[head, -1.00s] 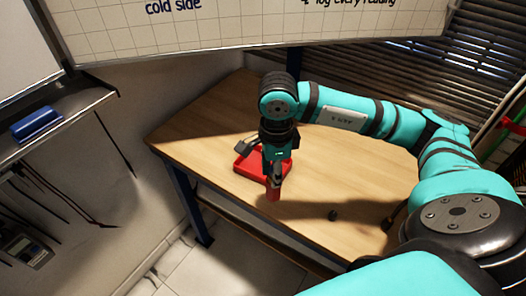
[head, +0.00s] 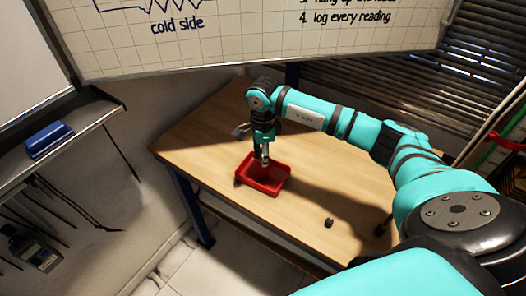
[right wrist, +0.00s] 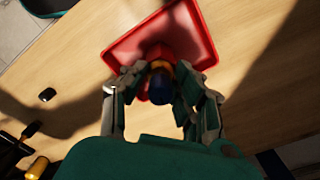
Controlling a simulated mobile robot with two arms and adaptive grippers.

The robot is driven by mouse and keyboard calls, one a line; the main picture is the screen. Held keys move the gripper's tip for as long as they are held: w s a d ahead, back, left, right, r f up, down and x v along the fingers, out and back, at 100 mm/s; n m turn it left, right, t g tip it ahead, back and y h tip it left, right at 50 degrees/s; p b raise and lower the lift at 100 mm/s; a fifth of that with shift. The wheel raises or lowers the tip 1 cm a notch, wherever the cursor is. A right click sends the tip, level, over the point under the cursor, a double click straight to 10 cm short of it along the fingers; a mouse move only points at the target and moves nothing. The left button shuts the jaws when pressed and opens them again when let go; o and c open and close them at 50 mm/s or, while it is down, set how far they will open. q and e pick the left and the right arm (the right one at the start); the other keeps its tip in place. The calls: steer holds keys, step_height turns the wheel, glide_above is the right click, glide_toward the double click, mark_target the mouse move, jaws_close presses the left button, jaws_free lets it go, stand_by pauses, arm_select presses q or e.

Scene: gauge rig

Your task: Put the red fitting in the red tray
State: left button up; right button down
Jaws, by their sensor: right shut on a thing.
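The red tray (head: 280,188) sits on the wooden table near its left front edge; it also shows at the top of the right wrist view (right wrist: 123,50). My right gripper (head: 265,160) points down over the tray. In the right wrist view its fingers (right wrist: 163,88) are shut on the red fitting (right wrist: 157,52), which has a yellow band and a dark blue end. The fitting's red part is seen against the tray, and I cannot tell whether it touches the tray floor. In the head view the fitting barely stands out from the tray. My left gripper is not in view.
A small dark part (head: 329,222) lies on the table (head: 310,180) right of the tray. The right wrist view also shows a yellow-ended thing (right wrist: 37,168) at the lower left. A whiteboard (head: 250,35) stands behind; the table's middle is mostly clear.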

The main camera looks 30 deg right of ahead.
steer(key=shift+f, duration=0.1)
steer(key=shift+f+b, duration=0.15)
steer(key=shift+b, duration=0.15)
steer(key=c, duration=1)
jaws_free()
steer(key=shift+r+p, duration=0.3)
steer(key=shift+r, duration=0.25)
step_height(320, 180, up, 11)
steer(key=b, duration=0.3)
steer(key=shift+r, duration=0.2)
